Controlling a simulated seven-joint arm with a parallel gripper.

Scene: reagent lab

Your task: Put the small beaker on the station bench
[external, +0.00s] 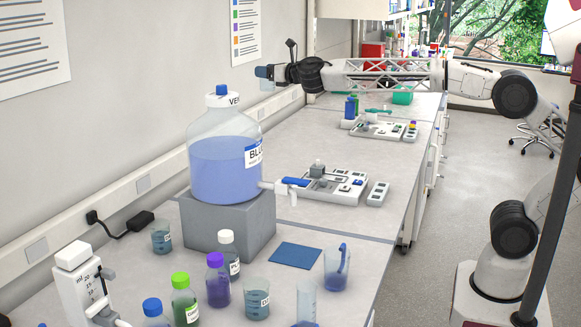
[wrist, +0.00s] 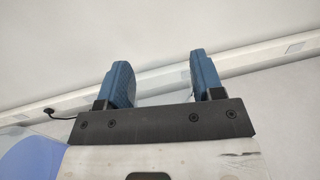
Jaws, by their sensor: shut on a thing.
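My gripper (external: 266,74) is high over the wall side of the bench, beyond and to the right of the big blue bottle. In the wrist view its two blue fingers (wrist: 160,82) stand apart with a gap between them. A small clear thing (external: 267,85) shows faintly at the fingertips in the external view. It looks like the small beaker, but its outline is hard to make out. The long grey bench (external: 340,225) runs along the wall, well below my gripper. Other beakers stand on its near part, one by the wall (external: 162,238) and one at the front (external: 257,300).
The big bottle (external: 226,165) stands on a grey block (external: 230,222). White module trays (external: 325,187) and (external: 380,127) lie farther along. Capped bottles (external: 217,280) crowd the near end, beside a blue mat (external: 297,255) and a beaker with a blue rod (external: 337,270).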

